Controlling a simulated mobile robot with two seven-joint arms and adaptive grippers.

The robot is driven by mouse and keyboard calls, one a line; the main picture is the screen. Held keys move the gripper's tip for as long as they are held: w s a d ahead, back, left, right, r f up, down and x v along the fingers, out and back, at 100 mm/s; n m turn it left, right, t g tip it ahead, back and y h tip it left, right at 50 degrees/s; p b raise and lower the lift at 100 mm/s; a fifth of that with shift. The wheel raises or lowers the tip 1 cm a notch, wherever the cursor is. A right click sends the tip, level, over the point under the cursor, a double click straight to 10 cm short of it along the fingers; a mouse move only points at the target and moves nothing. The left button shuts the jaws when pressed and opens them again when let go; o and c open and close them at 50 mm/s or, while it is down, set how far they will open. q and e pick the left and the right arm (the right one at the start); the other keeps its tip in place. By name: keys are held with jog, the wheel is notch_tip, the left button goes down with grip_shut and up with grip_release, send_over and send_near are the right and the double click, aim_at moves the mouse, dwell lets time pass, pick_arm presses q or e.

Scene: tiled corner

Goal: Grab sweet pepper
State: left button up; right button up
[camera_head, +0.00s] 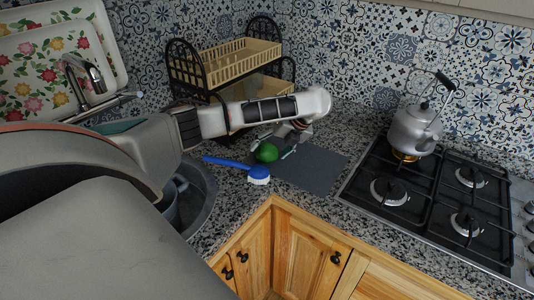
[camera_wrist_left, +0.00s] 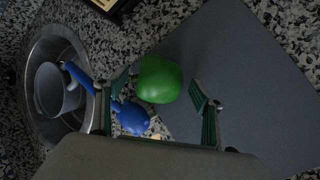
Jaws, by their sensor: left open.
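A green sweet pepper (camera_head: 267,152) sits at the left edge of a dark grey mat (camera_head: 318,172) on the counter corner. It also shows in the left wrist view (camera_wrist_left: 159,79), between and slightly beyond the two fingers. My left gripper (camera_head: 274,146) is open above the mat, with its fingers close around the pepper's sides. In the left wrist view the left gripper (camera_wrist_left: 160,100) shows a finger on each side, and the left finger is close to the pepper. I cannot tell whether it touches. My right gripper is not in view.
A blue brush (camera_head: 258,174) with white bristles lies just left of the mat, close to the pepper. A sink (camera_head: 205,208) holding a pot is at left. A two-tier rack (camera_head: 222,62) stands behind. A kettle (camera_head: 412,130) sits on the gas hob (camera_head: 440,190) at right.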

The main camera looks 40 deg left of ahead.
aim_at(271, 146)
pick_arm(q)
jog(key=c, duration=1.3)
jog(key=shift+o, duration=0.2)
notch_tip(271, 146, up, 20)
